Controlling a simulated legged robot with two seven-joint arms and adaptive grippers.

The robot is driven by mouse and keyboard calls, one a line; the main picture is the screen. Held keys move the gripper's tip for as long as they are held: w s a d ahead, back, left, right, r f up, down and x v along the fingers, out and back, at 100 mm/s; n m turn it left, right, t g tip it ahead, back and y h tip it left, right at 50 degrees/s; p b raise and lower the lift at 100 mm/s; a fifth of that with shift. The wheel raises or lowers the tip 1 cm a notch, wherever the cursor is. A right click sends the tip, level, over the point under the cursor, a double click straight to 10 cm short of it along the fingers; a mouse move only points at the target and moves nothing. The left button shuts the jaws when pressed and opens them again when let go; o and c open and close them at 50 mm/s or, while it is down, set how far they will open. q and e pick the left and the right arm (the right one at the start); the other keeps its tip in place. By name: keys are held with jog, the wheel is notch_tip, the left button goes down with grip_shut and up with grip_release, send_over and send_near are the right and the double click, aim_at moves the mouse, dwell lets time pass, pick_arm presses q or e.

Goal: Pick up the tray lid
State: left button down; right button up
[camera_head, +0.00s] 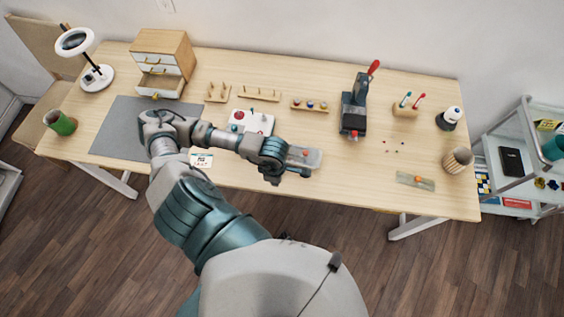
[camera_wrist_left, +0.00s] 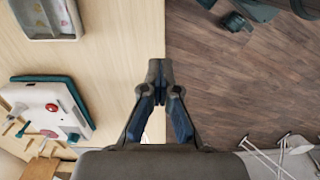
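A flat greyish plate with an orange knob, which looks like the tray lid (camera_head: 404,179), lies near the table's front edge at the right in the head view. A small grey tray (camera_head: 314,160) sits at the middle front of the table and shows in the left wrist view (camera_wrist_left: 72,20) at the top left. My left gripper (camera_head: 304,172) is beside the tray's near side, well left of the lid. In the left wrist view its fingertips (camera_wrist_left: 160,72) are together with nothing between them. The lid is outside the wrist view. My right gripper is not visible.
A dark clamp-like tool with a red handle (camera_head: 355,105) stands behind the lid's left. A ribbed wooden cup (camera_head: 457,160) stands to its right. Tiny red bits (camera_head: 393,147) lie behind it. Table between tray and lid is clear. A white cart (camera_head: 500,165) stands beyond the right edge.

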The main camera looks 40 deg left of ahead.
pick_arm(q)
jog(key=shift+s+d, duration=0.2)
jog(key=c, duration=1.9)
grip_release()
jog(key=o, duration=1.5)
jog(key=shift+a, duration=0.15)
jog(key=shift+w, duration=0.15)
